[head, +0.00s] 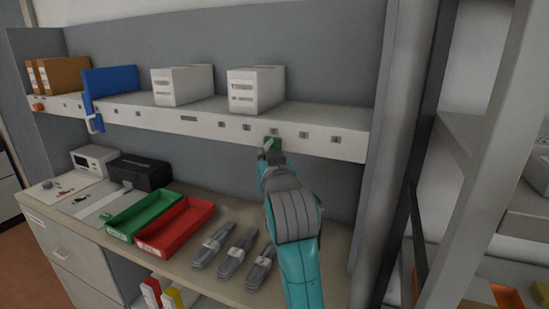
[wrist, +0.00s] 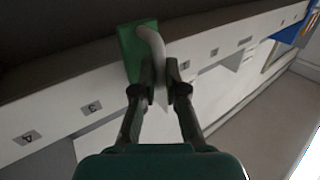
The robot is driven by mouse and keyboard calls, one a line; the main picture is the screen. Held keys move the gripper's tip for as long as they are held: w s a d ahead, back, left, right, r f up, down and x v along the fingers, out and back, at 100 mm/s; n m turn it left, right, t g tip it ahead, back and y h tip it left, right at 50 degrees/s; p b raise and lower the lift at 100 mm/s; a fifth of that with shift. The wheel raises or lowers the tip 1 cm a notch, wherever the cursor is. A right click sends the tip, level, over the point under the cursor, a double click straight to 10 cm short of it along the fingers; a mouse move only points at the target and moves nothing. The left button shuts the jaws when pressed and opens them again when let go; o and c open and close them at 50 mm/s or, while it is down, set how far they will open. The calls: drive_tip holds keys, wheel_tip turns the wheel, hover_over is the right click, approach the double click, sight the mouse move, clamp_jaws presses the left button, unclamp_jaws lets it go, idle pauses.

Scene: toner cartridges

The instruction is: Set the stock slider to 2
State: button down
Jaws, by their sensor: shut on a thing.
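The green stock slider (head: 272,146) sits on the white front rail of the shelf (head: 345,149), right of its middle. In the wrist view the green slider (wrist: 130,50) lies between the labels 1 (wrist: 185,65) and 3 (wrist: 91,108), at the spot between them. A label 4 (wrist: 28,137) is further along. A curved white tab (wrist: 152,45) stands out from the slider. My gripper (wrist: 159,75) is shut on this tab, one finger on each side. In the head view my gripper (head: 269,160) reaches up to the slider from below and partly hides it.
White toner boxes (head: 255,90), a blue divider (head: 110,80) and brown boxes (head: 60,74) stand on the shelf. Below, the counter holds a green tray (head: 145,214), a red tray (head: 175,228) and several grey tools (head: 238,250). A metal rack (head: 485,150) stands at right.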

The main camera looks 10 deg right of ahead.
drive_tip(key=c, duration=1.2)
unclamp_jaws()
drive_tip(key=s, duration=1.2)
drive_tip(key=shift+a, duration=0.25)
drive_tip(key=shift+f, duration=0.1)
